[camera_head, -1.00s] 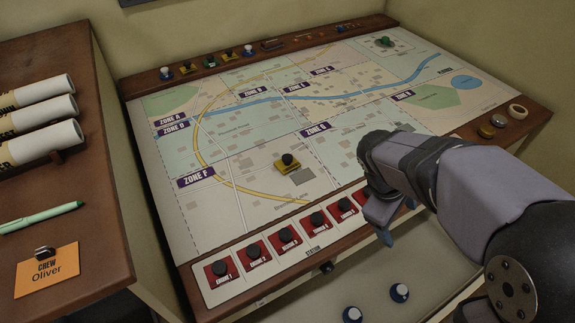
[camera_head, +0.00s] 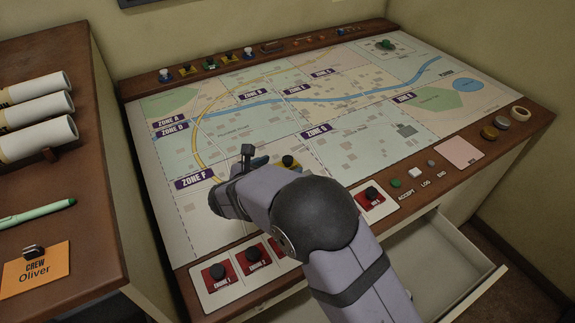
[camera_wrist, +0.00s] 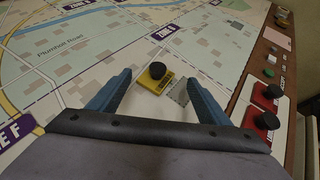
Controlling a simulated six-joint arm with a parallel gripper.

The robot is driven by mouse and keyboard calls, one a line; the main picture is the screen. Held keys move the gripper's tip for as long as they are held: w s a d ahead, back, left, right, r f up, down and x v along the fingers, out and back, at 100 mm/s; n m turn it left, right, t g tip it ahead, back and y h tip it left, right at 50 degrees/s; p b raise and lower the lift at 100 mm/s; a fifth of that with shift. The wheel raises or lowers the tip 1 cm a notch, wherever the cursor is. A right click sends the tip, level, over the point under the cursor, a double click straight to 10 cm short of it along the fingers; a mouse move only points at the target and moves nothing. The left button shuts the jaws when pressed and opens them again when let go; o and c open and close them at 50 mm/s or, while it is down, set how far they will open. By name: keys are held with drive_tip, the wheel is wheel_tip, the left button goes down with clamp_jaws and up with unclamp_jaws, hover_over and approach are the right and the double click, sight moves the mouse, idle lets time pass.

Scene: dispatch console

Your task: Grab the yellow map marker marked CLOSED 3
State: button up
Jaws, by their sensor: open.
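A yellow map marker with a black knob (camera_head: 289,163) sits on the map board, right of the ZONE F label. It also shows in the wrist view (camera_wrist: 149,83), just ahead of my gripper and between the lines of its two blue fingers. Its lettering is too small to read. My gripper (camera_wrist: 157,80) is open and empty, its fingers apart on either side of the marker. In the head view, my gripper (camera_head: 262,162) is over the map just left of the marker, partly hidden by my arm. Two more yellow markers (camera_head: 186,69) (camera_head: 228,56) stand on the back rail.
Red engine markers (camera_head: 218,271) stand in the front station row, partly hidden by my arm. A grey block symbol (camera_wrist: 181,93) is printed beside the marker. Buttons (camera_head: 415,173) line the right front rail. An open drawer (camera_head: 440,255) lies below.

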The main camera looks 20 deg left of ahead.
sight(288, 164)
drive_tip(key=shift+x, duration=0.8)
drive_tip(key=shift+p+x, duration=1.3)
drive_tip(key=shift+x, duration=1.6)
drive_tip(key=shift+s+d+f, duration=0.1)
drive_tip(key=shift+s+d, duration=0.05)
drive_tip(key=shift+s, duration=0.05)
drive_tip(key=c, duration=1.5)
